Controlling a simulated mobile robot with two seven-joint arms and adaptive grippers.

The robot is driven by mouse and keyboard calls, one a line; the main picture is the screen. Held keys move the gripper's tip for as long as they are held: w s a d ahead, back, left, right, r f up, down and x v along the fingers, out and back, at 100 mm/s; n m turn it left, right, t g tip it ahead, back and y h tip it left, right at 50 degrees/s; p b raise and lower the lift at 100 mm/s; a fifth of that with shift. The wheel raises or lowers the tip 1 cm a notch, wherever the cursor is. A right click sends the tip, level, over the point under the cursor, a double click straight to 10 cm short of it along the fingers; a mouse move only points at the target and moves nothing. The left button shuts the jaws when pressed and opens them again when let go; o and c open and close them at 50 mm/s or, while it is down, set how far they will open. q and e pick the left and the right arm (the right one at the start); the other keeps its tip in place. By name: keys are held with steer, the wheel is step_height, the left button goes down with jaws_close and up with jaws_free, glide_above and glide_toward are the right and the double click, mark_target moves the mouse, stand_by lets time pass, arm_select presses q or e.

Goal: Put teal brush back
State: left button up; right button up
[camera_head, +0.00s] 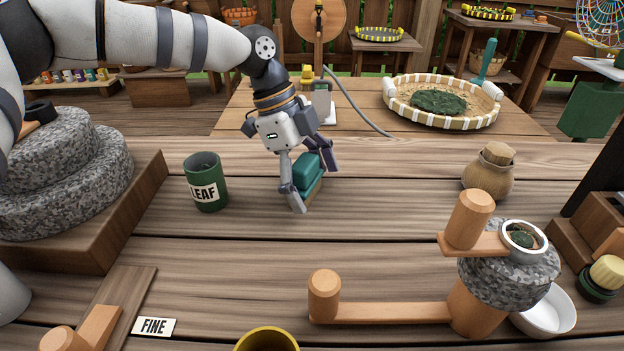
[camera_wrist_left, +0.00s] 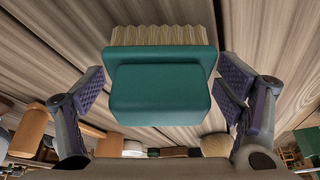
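The teal brush (camera_head: 308,166) has a teal block back and pale tan bristles. It appears to rest on the plank table, right of the green LEAF cup. My left gripper (camera_head: 315,190) points down over it with one finger on each side. In the left wrist view the teal brush (camera_wrist_left: 160,88) lies between the fingers of the left gripper (camera_wrist_left: 165,100), with a visible gap at each side. The left gripper is open and holds nothing. My right gripper is not in view.
The LEAF cup (camera_head: 206,182) stands close left of the brush. A stone mill (camera_head: 62,165) is at far left. A corked jar (camera_head: 488,172) and a small hand mill (camera_head: 508,272) are at right. A FINE card (camera_head: 154,326) lies in front. The middle table is clear.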

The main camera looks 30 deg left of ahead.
arm_select(q)
steer(key=p+v, duration=0.1)
steer(key=v, duration=1.1)
steer(key=shift+r, duration=0.2)
